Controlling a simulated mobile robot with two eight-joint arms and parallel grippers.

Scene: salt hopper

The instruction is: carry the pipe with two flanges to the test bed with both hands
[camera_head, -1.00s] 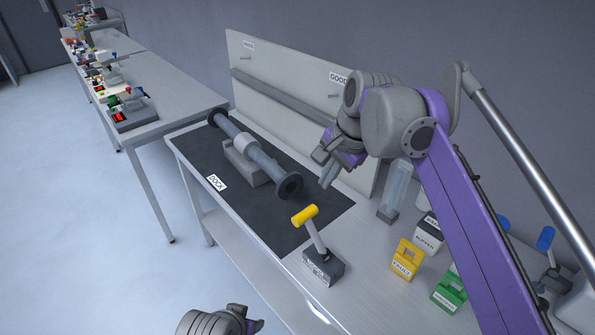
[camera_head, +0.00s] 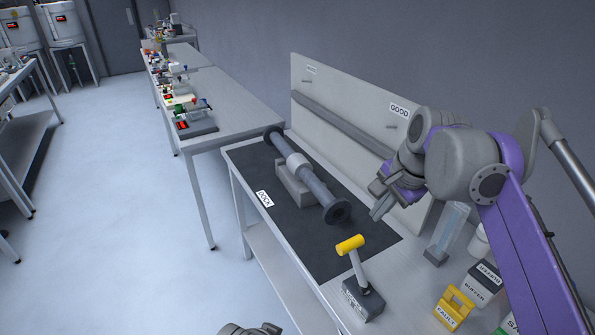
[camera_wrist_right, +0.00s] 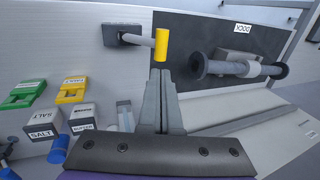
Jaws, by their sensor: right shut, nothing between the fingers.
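The grey pipe with two flanges (camera_head: 318,187) lies on a grey cradle block (camera_head: 291,184) on the black mat labelled DOCK (camera_head: 305,235). A dark flange shows at each end, and a lighter collar sits around its middle. In the right wrist view the pipe (camera_wrist_right: 240,68) lies to the right of my fingers, apart from them. My right gripper (camera_head: 377,204) is shut and empty, above the bench to the right of the pipe's near flange. Only a sliver of my left gripper (camera_head: 250,329) shows at the bottom edge; its fingers are not clear. I cannot identify the test bed.
A yellow-headed hammer-like tool (camera_head: 352,246) stands upright on a grey base near the mat's front. Yellow and dark labelled holders and a clear tube (camera_head: 447,232) stand at right. A white board labelled GOOD (camera_head: 350,125) backs the bench.

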